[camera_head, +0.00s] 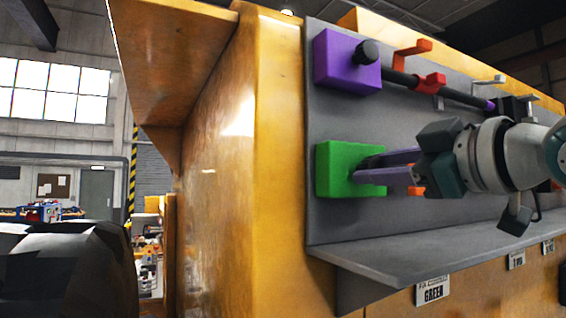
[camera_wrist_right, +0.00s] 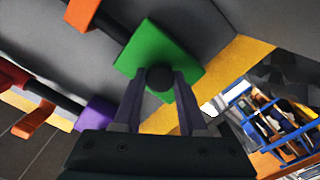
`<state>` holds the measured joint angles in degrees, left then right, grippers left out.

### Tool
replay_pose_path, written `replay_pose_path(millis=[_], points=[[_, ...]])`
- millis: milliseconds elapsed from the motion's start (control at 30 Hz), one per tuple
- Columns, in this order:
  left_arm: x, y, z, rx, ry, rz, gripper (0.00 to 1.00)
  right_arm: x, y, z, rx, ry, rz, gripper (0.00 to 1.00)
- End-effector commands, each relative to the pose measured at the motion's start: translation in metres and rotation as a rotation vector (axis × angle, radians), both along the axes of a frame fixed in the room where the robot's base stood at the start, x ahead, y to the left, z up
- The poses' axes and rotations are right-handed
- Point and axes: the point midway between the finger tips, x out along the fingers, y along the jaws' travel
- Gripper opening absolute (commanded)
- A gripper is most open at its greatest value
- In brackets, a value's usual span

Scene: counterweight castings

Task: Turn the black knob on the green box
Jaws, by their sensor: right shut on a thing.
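The green box (camera_head: 338,158) is mounted on a grey panel on the side of a yellow casting. My right gripper (camera_head: 372,172) reaches in from the right, its purple-grey fingers at the box's right face. In the right wrist view, the black knob (camera_wrist_right: 159,78) on the green box (camera_wrist_right: 150,42) sits between the fingertips of my right gripper (camera_wrist_right: 160,80), shut on it. In the head view the knob is hidden by the fingers. My left gripper is not in view.
A purple box (camera_head: 340,62) with its own black knob (camera_head: 367,52) is above the green box, with a dark rod held by red brackets (camera_head: 430,84) beside it.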

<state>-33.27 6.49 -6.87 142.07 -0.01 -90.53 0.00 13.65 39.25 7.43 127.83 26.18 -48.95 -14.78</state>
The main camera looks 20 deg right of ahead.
Motion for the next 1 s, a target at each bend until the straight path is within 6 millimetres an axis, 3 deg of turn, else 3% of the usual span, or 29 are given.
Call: replay_pose_path(millis=[1000], points=[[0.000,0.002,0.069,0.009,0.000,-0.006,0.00,0.001,-0.001,0.002,0.968,0.082,-0.004,0.00]])
